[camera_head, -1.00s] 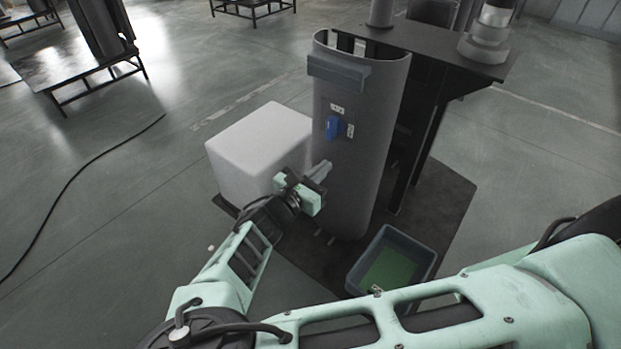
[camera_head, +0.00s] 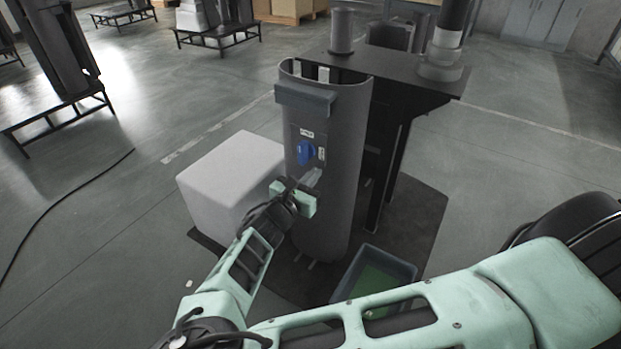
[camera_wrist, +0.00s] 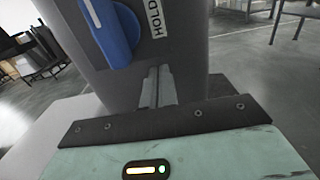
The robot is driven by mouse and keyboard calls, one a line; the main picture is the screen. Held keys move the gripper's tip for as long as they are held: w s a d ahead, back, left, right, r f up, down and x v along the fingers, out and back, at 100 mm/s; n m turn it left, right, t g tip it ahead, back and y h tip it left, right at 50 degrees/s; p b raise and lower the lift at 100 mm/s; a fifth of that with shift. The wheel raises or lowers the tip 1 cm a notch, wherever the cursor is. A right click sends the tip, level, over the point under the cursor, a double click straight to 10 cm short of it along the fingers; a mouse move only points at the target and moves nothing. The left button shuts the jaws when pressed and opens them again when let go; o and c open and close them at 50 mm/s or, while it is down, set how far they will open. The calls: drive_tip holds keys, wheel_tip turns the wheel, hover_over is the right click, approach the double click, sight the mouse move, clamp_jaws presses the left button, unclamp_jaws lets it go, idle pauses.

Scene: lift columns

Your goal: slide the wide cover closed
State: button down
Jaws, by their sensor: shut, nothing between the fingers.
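The wide cover (camera_head: 336,165) is a tall, grey, curved shell standing upright around a column, with a grey block-shaped bar (camera_head: 305,101) across its upper front. A blue knob (camera_head: 306,151) with small white labels sits on its front below the bar. The knob also shows large in the wrist view (camera_wrist: 120,35), beside a label reading HOLD. My gripper (camera_head: 312,177) is in front of the cover, just below the knob. In the wrist view its fingers (camera_wrist: 157,86) are together with nothing between them. I cannot tell whether the fingertips touch the cover.
A white box (camera_head: 230,180) stands left of the cover. A grey bin with a green inside (camera_head: 400,268) is on the dark floor mat at the cover's foot. A black frame with a flat top (camera_head: 400,75) stands behind right. Open floor lies to the left.

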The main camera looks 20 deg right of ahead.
drive_tip(key=p+x, duration=0.1)
drive_tip(key=x, duration=1.1)
drive_tip(key=shift+d+p, duration=0.2)
drive_tip(key=shift+p, duration=0.1)
drive_tip(key=shift+w+r, duration=0.1)
drive_tip(key=shift+r, duration=0.05)
